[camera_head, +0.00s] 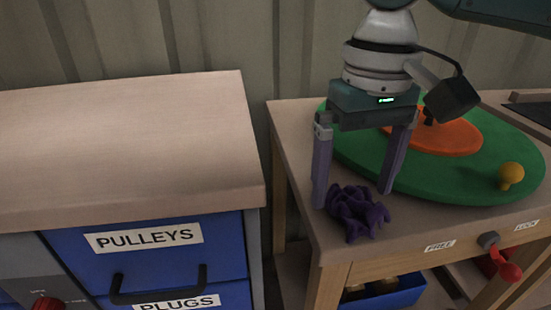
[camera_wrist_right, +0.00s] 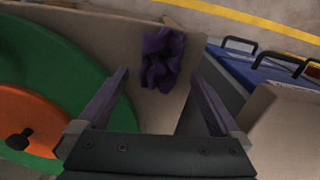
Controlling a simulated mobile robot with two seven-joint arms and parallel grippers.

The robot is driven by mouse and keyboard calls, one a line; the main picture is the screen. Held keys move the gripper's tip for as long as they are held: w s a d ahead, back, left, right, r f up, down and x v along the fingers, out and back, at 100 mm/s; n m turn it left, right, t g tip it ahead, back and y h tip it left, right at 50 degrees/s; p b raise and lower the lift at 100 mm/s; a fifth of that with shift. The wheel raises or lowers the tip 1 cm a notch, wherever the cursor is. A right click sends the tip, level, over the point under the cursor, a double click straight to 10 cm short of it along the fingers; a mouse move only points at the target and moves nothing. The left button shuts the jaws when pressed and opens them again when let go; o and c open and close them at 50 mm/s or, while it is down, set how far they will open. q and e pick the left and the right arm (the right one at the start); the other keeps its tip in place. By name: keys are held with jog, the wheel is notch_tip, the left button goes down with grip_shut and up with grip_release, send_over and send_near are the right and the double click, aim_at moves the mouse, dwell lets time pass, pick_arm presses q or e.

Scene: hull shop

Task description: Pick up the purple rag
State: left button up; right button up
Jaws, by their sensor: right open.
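The purple rag (camera_head: 357,212) lies crumpled on the wooden table near its front left corner. It also shows in the right wrist view (camera_wrist_right: 162,60), beyond and between my fingertips. My right gripper (camera_head: 352,198) points down with its two purple-grey fingers spread wide. It is open and empty, above and slightly behind the rag in the head view. In the right wrist view the open fingers (camera_wrist_right: 162,85) show with the rag past their tips. I cannot tell the exact gap between fingertips and rag. My left gripper is not in view.
A green disc (camera_head: 440,180) with an orange centre and yellow knob (camera_head: 510,174) covers much of the table, right beside the rag. A red-handled lever (camera_head: 505,265) sits on the table's front. A blue drawer cabinet (camera_head: 150,255) stands left across a narrow gap; its top is clear.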

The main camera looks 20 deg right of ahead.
jog(key=shift+f, duration=0.95)
jog(key=shift+r, duration=0.1)
jog(key=shift+c, duration=0.2)
jog(key=c, duration=1.4)
